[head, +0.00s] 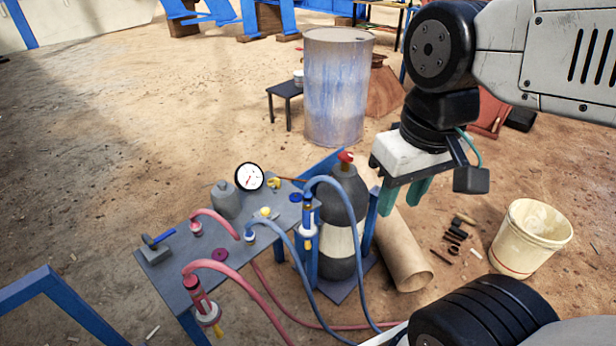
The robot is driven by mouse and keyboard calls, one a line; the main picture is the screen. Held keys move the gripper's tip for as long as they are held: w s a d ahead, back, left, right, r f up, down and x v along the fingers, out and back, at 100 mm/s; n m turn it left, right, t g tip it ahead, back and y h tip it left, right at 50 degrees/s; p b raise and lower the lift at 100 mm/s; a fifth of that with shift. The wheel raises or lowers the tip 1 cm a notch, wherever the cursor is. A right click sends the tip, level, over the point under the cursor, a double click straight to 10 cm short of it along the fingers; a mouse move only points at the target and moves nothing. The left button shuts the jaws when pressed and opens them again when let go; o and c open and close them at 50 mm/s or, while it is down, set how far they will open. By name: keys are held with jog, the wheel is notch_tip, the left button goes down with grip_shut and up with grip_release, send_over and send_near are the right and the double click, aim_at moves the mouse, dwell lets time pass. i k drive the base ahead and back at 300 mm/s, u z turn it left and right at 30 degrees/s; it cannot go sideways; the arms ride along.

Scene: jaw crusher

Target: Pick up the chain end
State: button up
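I cannot make out a chain or a chain end in the head view. My gripper (400,205) hangs from my arm at the right of centre, with its green fingers pointing down. The fingers are apart, and I see nothing held between them. In the picture they are just right of the dark gas cylinder (342,205) and above the brown tube (402,250). Their height above the ground is hard to tell.
A grey bench (175,262) with a gauge (249,177), hoses and small parts stands left of centre. A cream bucket (530,238) and several small dark pieces (455,233) are at right. A metal drum (336,90) stands behind. Open dirt lies at left.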

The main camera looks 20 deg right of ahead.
aim_at(276, 182)
jog(key=z, duration=0.05)
jog(key=k, duration=0.5)
jog(key=u, duration=1.9)
jog(key=i, duration=1.4)
jog(key=z, duration=2.6)
jog(key=i, duration=0.5)
jog(key=u, duration=0.05)
